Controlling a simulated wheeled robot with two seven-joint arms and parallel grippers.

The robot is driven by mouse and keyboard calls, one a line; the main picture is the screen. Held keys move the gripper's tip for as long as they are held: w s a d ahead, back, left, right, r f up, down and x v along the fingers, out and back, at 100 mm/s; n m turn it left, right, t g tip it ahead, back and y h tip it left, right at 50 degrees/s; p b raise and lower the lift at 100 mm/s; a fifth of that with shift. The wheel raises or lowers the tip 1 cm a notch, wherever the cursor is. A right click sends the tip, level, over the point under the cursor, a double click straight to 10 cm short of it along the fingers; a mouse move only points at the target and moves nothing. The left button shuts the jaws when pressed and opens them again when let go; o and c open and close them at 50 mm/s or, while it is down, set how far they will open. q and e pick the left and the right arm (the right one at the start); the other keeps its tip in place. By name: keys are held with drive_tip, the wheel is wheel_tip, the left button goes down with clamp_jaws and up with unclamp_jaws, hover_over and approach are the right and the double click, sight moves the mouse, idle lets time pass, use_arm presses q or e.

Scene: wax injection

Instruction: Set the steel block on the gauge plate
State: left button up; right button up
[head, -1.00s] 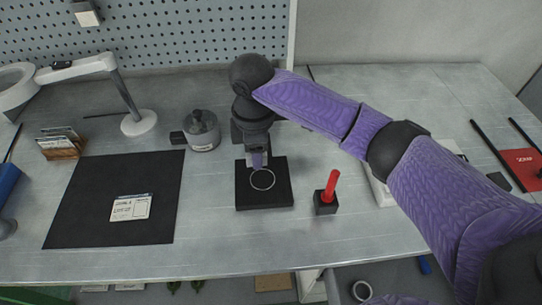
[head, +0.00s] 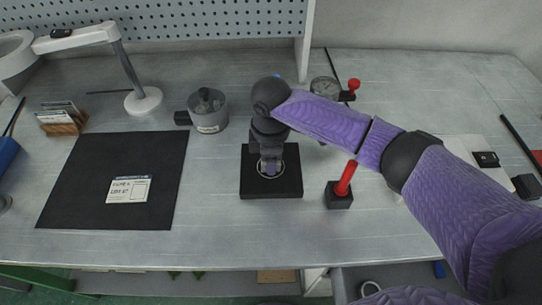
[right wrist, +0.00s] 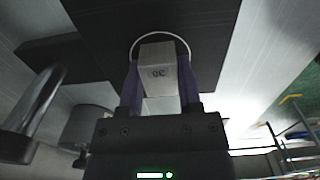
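The gauge plate (head: 290,188) is a black square plate with a thin white ring marked on it, near the middle of the table in the head view. My right gripper (head: 270,166) points down over the ring. In the head view the gripper mostly hides the block. My left gripper is not in view.
A black stand with a red handle (head: 345,180) is close right of the plate. A grey round pot (head: 208,112) stands behind left. A black mat (head: 75,195) with a card (head: 129,189) lies left. Table front is clear.

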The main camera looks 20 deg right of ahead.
drive_tip(key=o, duration=0.4)
use_arm(q)
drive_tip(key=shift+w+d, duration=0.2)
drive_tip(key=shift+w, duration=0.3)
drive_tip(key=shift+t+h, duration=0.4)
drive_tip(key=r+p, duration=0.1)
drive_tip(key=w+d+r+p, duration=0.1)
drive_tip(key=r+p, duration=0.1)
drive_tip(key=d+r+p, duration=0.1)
drive_tip(key=p, duration=0.1)
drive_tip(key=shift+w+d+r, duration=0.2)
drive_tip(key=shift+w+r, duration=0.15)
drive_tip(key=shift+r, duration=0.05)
use_arm(e)
wheel_tip(320, 180, up, 12)
drive_tip(key=shift+r, duration=0.2)
